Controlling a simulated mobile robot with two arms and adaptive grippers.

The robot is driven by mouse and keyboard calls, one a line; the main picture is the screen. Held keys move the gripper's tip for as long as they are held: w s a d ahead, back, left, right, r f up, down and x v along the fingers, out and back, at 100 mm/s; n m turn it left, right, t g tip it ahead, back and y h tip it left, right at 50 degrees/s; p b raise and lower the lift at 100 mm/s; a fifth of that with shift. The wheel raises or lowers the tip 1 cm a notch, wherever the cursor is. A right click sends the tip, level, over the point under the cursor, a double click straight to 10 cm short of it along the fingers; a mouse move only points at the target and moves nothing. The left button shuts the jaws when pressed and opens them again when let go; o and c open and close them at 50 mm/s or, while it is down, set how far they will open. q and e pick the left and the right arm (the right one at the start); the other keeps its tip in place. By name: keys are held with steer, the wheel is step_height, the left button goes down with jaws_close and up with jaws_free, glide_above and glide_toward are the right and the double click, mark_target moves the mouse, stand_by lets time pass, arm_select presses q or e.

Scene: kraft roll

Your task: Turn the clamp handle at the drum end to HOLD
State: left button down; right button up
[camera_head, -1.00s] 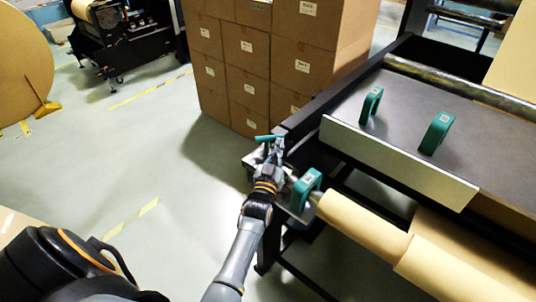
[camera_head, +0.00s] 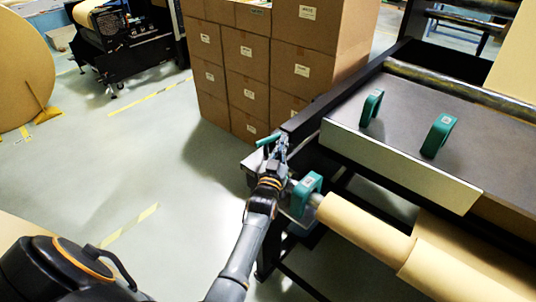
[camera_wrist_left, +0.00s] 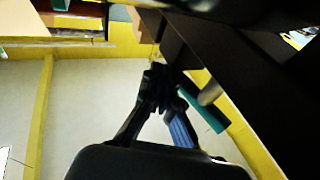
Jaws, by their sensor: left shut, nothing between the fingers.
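The teal clamp handle (camera_head: 266,140) is a short bar at the left end of the black machine frame, near the drum end. In the left wrist view the handle (camera_wrist_left: 203,108) shows just right of my fingers, with a pale round stem beside it. My left gripper (camera_head: 279,152) is shut and empty, close against the handle. In the wrist view its fingertips (camera_wrist_left: 157,88) meet left of the bar; whether they touch it I cannot tell. Any HOLD marking is too small to read. My right gripper is not in view.
A teal grip block (camera_head: 306,190) sits at the end of the kraft roll (camera_head: 365,229), right of my gripper. Two teal loops (camera_head: 438,135) stand on the dark table (camera_head: 480,120). Stacked cartons (camera_head: 247,75) stand behind.

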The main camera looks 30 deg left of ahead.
arm_select(q)
steer(key=shift+a, duration=0.1)
stand_by(0.6)
steer(key=shift+s+f, duration=0.1)
steer(key=shift+s, duration=0.05)
steer(key=v, duration=0.7)
steer(key=shift+s, duration=0.1)
